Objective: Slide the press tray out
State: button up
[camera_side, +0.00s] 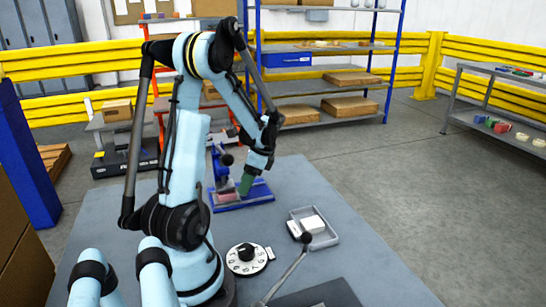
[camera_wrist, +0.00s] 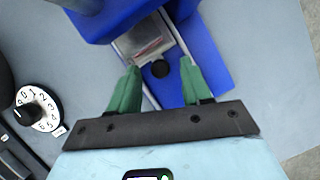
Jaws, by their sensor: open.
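The blue press (camera_side: 222,163) stands on the table beyond the dial, on a flat blue base (camera_side: 258,194). In the wrist view the press body (camera_wrist: 105,22) fills the top. The press tray (camera_wrist: 128,44) shows there as a pale metal piece partly under the press, with something reddish on it. A round black knob (camera_wrist: 160,69) sits at its near end. My gripper (camera_side: 246,185) is over the blue base. In the wrist view its green fingers (camera_wrist: 160,66) are open, one on each side of the knob. Contact with the knob cannot be told.
A white numbered dial (camera_side: 245,259) with a black knob is on the table, nearer the camera. A grey tray (camera_side: 331,237) with a white block is right of it. A lever with a black ball (camera_side: 306,238) rises at the front.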

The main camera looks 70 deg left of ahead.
aim_at(269, 190)
jog(key=shift+f, duration=0.1)
jog(key=shift+c, duration=0.4)
grip_shut()
jog(key=w, duration=0.9)
jog(key=shift+o, duration=0.4)
grip_release()
